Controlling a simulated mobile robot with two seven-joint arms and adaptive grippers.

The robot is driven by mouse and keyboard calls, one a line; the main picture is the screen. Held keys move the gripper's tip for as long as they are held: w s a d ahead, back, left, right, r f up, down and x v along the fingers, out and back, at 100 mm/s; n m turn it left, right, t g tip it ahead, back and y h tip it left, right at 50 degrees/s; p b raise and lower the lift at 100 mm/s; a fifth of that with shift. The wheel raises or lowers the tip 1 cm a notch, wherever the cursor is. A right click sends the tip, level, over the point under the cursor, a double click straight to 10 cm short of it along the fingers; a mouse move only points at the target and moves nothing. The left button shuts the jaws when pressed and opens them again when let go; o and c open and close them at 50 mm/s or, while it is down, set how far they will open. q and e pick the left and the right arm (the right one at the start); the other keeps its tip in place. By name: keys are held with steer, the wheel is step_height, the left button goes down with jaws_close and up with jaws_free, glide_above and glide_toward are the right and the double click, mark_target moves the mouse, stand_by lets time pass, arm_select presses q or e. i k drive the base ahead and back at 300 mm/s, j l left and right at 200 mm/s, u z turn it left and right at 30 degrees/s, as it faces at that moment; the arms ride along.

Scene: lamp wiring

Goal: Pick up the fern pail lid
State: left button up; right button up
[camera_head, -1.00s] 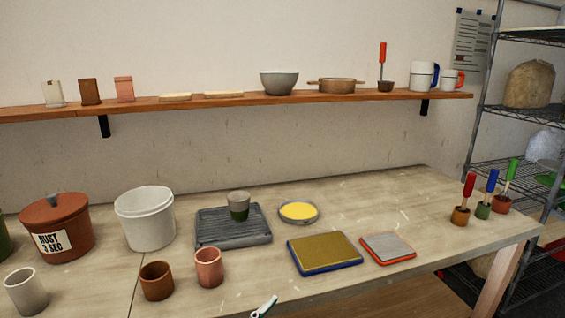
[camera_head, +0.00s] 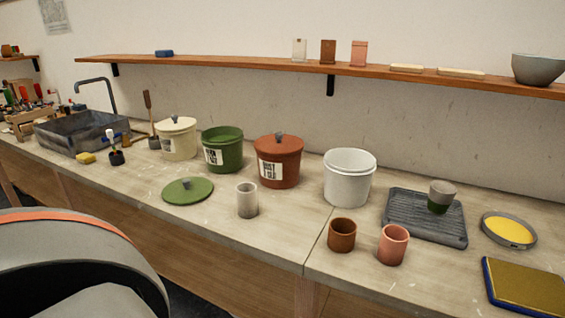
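The fern pail lid is a flat green disc (camera_head: 188,191) with a small grey knob. It lies on the table in front of the green pail (camera_head: 222,150), left of a pale grey cup. The green pail stands open with a white label on its front. Neither gripper shows in the head view. A large grey rounded shape with an orange edge at the lower left looks like part of my own body.
A pale cup (camera_head: 247,200) stands just right of the lid. Behind are a lidded cream pail (camera_head: 177,139), a lidded rust pail (camera_head: 279,160) and a white bucket (camera_head: 349,178). A sink (camera_head: 82,132) is at the left. The table in front of the lid is clear.

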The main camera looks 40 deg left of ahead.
mark_target(190, 190)
steer(key=u, duration=2)
